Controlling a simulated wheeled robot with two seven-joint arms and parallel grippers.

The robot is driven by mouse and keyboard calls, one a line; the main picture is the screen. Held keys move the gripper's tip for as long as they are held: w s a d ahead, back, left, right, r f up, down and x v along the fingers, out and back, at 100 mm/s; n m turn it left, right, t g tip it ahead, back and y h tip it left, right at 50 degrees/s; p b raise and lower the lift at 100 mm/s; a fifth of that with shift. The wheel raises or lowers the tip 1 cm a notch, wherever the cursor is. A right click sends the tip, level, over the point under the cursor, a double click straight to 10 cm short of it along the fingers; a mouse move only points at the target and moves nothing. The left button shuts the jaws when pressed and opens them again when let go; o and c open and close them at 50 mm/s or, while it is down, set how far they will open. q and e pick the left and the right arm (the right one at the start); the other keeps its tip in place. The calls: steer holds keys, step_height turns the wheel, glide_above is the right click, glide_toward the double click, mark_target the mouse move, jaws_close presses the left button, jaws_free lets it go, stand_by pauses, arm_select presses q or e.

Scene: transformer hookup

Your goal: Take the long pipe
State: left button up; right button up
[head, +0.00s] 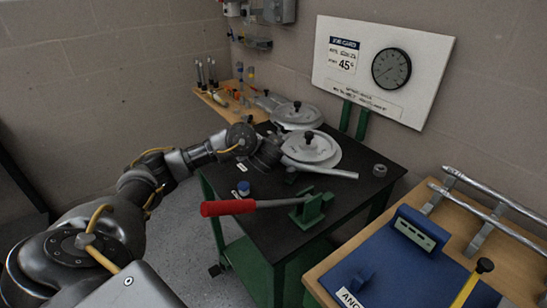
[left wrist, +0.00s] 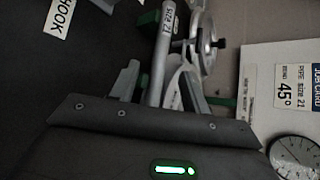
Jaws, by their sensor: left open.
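Two silver pipes lie on grey supports on the wooden bench at right in the head view: a rear pipe (head: 492,191) and a front pipe (head: 487,217). Both run out of the frame, so I cannot tell which is longer. My left gripper (head: 270,153) is over the black table by the pipe bender (head: 311,148), far from these pipes. In the left wrist view its open fingers (left wrist: 162,88) stand either side of a grey bar (left wrist: 160,62) marked "SIZE 21". I cannot tell whether they touch it. My right gripper is out of view.
The black table (head: 270,228) also carries a red-handled lever (head: 250,206) and a green block (head: 307,209). A blue tray (head: 385,262) and yellow rod (head: 466,289) occupy the wooden bench. A job board (head: 345,88) with a dial hangs behind.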

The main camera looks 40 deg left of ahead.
arm_select(q)
steer(key=shift+w+a, duration=0.15)
steer(key=shift+a, duration=0.05)
steer(key=b+x, duration=0.3)
steer(key=x, duration=0.1)
steer(key=shift+w+a+f, duration=0.1)
steer(key=shift+a+f, duration=0.05)
steer(key=shift+f, duration=0.15)
steer(key=shift+w+a+f, duration=0.2)
steer(key=shift+w+a, duration=0.05)
steer(key=shift+a, duration=0.1)
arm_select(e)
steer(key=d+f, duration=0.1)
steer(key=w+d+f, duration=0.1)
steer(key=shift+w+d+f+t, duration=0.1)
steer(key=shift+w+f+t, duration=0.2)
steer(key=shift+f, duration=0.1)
arm_select(q)
steer(key=shift+d, duration=0.1)
steer(key=shift+f, duration=0.1)
jaws_close()
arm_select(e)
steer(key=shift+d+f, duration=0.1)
